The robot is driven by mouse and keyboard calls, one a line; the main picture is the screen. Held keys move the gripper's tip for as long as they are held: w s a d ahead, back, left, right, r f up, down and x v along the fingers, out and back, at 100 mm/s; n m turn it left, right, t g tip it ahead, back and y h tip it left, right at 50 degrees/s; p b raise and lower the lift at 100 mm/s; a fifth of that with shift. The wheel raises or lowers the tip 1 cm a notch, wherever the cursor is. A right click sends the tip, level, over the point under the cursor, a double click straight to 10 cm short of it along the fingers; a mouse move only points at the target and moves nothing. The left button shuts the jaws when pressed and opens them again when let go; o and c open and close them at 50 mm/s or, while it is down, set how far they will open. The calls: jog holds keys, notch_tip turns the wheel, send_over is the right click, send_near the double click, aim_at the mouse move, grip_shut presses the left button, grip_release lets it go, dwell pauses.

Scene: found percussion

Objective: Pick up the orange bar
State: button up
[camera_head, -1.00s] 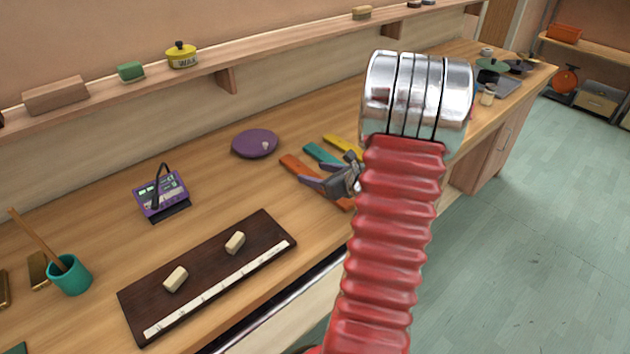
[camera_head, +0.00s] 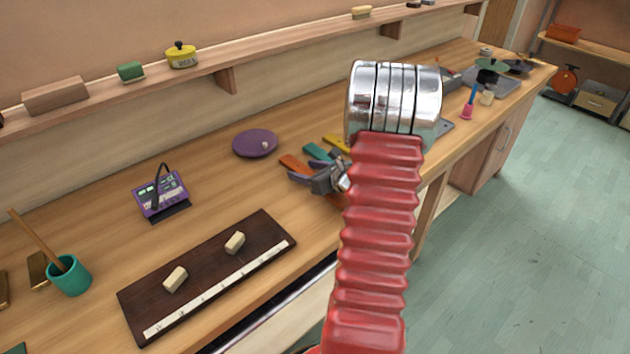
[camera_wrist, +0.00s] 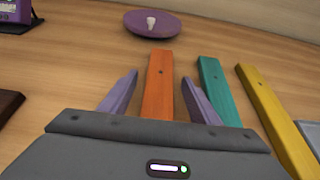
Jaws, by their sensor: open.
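The orange bar (camera_wrist: 159,85) lies flat on the wooden bench. In the wrist view it runs up between the two purple fingers of my gripper (camera_wrist: 158,92), one on each side, with gaps to both; its near end is hidden behind the gripper body. In the head view the far end of the orange bar (camera_head: 293,164) shows just beyond my gripper (camera_head: 302,177), and my gripper and arm hide the rest. My gripper is open and I see nothing held in it. A teal bar (camera_wrist: 218,88) and a yellow bar (camera_wrist: 270,112) lie to the right.
A purple disc (camera_head: 255,143) lies beyond the bars. A dark board (camera_head: 180,290) with two pale blocks is to the left, near a purple meter (camera_head: 161,196). The teal bar is close to the right finger. Bare bench lies left of the orange bar.

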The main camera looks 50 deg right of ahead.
jog(key=shift+c, duration=0.2)
dwell(0.3)
jog(key=c, duration=1.2)
